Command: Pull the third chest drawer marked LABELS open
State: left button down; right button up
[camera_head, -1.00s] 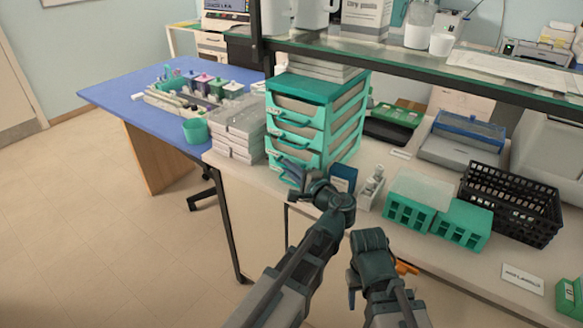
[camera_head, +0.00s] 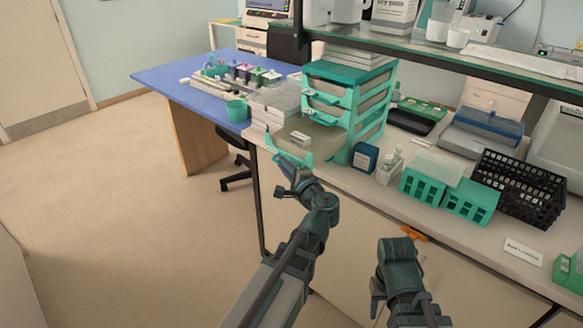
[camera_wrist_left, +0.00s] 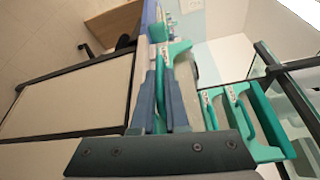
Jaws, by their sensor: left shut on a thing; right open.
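The two drawers above (camera_head: 322,92) are shut. My left gripper (camera_head: 284,178) is shut on the front handle of the open drawer. In the left wrist view, the blue fingers (camera_wrist_left: 165,95) sit either side of the teal handle (camera_wrist_left: 160,62). My right gripper (camera_head: 375,296) is open and empty, low in front of the bench.
Stacked pale boxes (camera_head: 272,108) stand left of the chest. A dark blue box (camera_head: 365,156) and small bottles (camera_head: 389,166) stand right of it. Teal racks (camera_head: 446,192) and a black basket (camera_head: 520,195) lie further right. A shelf (camera_head: 440,54) overhangs the bench. Floor at left is clear.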

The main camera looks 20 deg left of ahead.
jog(key=shift+s, duration=0.1)
pick_arm(q)
jog(key=c, duration=0.9)
grip_release()
jog(key=shift+s, duration=0.1)
pick_arm(e)
jog(key=shift+d, duration=0.1)
